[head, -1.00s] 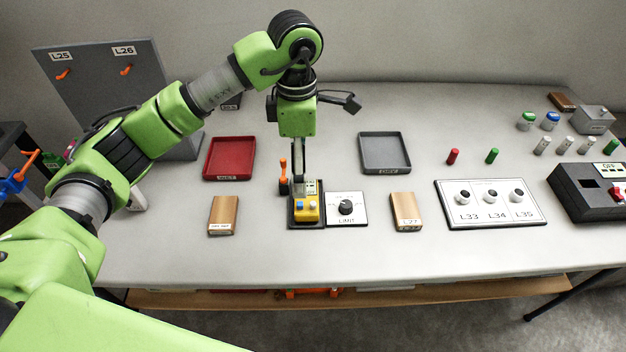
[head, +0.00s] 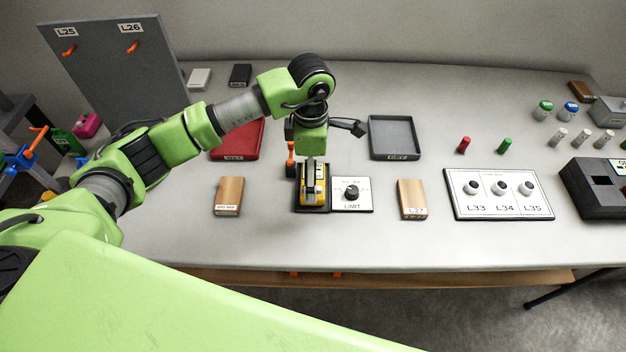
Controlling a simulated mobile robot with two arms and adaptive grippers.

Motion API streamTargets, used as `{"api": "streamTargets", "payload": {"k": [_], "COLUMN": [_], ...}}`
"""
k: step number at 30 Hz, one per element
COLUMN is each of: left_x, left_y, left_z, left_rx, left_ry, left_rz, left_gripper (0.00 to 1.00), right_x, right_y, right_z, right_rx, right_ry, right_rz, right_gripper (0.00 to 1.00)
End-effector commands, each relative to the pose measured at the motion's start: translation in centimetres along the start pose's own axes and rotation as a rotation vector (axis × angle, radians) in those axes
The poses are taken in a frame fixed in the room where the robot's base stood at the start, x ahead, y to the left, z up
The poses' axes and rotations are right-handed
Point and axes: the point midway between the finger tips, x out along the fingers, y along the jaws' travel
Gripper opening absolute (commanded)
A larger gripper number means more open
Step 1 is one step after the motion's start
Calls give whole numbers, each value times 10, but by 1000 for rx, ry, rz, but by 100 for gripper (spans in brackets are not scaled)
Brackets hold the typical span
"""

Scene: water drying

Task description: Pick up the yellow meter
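The yellow meter (head: 312,197) is on a dark stand (head: 326,206) near the middle of the table, left of the LIMIT dial panel. My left gripper (head: 313,175) comes down over it from above. The gripper overlaps the meter and hides part of its face. I cannot tell whether the fingers have closed on it or whether the meter is clear of the stand. My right gripper is not in view.
The LIMIT dial panel (head: 365,198) adjoins the stand on the right. An orange-topped lever (head: 290,160) stands close behind on the left. Red (head: 243,148) and grey (head: 395,140) trays lie farther back. Wooden blocks stand at left (head: 229,194) and right (head: 411,197).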

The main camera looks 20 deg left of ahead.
Motion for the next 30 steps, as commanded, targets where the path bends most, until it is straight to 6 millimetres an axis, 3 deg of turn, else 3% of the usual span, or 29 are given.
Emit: {"api": "streamTargets", "payload": {"k": [6, 14, 20, 30], "left_x": [26, 30, 29, 27], "left_y": [-2, -1, -1, -1], "left_z": [-1, -1, -1, 0], "left_rx": [-1, 0, 0, 0], "left_ry": [0, -1, -1, -2], "left_rz": [-2, 0, 0, 1], "left_gripper": [97, 97, 49, 49], "right_x": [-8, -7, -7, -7], "right_y": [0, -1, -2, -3], "right_z": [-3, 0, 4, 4], "right_rx": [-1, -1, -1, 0], "right_ry": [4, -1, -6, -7], "right_rz": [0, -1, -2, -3], "right_gripper": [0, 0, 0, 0]}}
